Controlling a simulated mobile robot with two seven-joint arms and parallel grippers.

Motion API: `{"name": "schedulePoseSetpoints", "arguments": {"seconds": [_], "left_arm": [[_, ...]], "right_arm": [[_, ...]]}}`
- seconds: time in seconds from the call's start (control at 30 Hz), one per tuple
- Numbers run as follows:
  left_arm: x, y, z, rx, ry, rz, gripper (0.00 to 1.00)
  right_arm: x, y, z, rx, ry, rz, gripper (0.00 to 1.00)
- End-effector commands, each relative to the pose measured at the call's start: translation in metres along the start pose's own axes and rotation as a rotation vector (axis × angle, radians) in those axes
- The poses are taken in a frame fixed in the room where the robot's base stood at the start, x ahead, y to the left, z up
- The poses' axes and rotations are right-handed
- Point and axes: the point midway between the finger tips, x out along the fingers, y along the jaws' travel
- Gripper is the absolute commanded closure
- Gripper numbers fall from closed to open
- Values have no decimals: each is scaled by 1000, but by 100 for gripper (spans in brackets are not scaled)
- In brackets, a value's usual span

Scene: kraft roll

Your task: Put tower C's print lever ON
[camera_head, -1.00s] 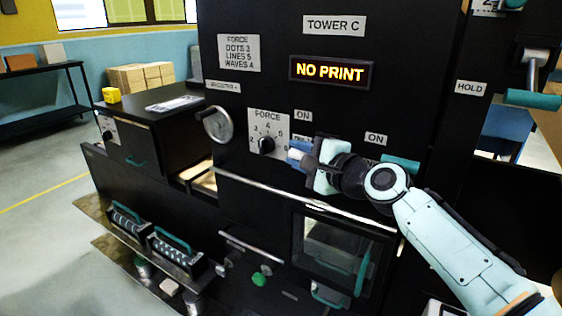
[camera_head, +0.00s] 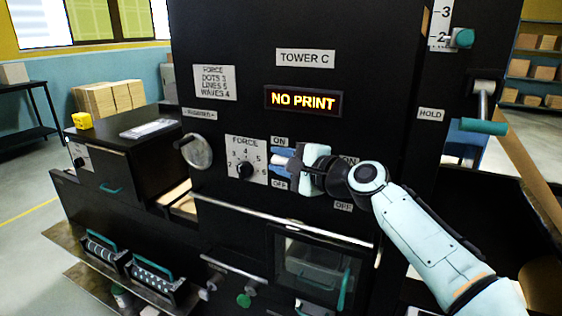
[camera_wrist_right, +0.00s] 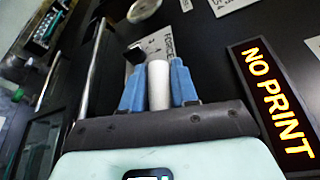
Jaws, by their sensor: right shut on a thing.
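Tower C's black panel (camera_head: 225,120) has a lit display (camera_head: 303,100) reading NO PRINT. A lever with a white, round handle (camera_wrist_right: 158,85) sits right of the force dial (camera_head: 246,169), between an ON label (camera_head: 280,141) above and an OFF label (camera_head: 280,184) below. My right gripper (camera_head: 282,160) is shut on this handle; its blue fingers lie on both sides of it in the right wrist view (camera_wrist_right: 158,88). The handle is about midway between the labels. Its base is hidden. My left gripper is not in view.
A second ON label (camera_head: 350,160) and OFF label (camera_head: 343,206) are partly behind my right gripper and arm. A handwheel (camera_head: 196,151) is left of the dial. A teal-handled lever (camera_head: 483,126) stands out by the HOLD label (camera_head: 430,114).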

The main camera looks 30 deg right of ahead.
Motion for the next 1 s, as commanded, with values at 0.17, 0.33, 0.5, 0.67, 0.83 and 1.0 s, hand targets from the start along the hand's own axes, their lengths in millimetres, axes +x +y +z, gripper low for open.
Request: {"name": "schedulePoseSetpoints", "arguments": {"seconds": [0.17, 0.33, 0.5, 0.67, 0.83, 1.0], "left_arm": [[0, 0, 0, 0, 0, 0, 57], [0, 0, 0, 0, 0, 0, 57], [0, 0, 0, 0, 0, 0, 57], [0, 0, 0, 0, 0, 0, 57], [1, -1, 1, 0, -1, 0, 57], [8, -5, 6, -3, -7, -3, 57]], "right_arm": [[-1, -2, -3, -5, 7, -6, 100], [-1, -2, -3, -5, 8, -6, 100], [-1, -2, -3, -4, 7, -6, 52], [0, -1, -2, -3, 5, -4, 52], [-4, -1, -2, -2, 4, -3, 52], [-28, 0, -2, -2, 5, -6, 52]]}}
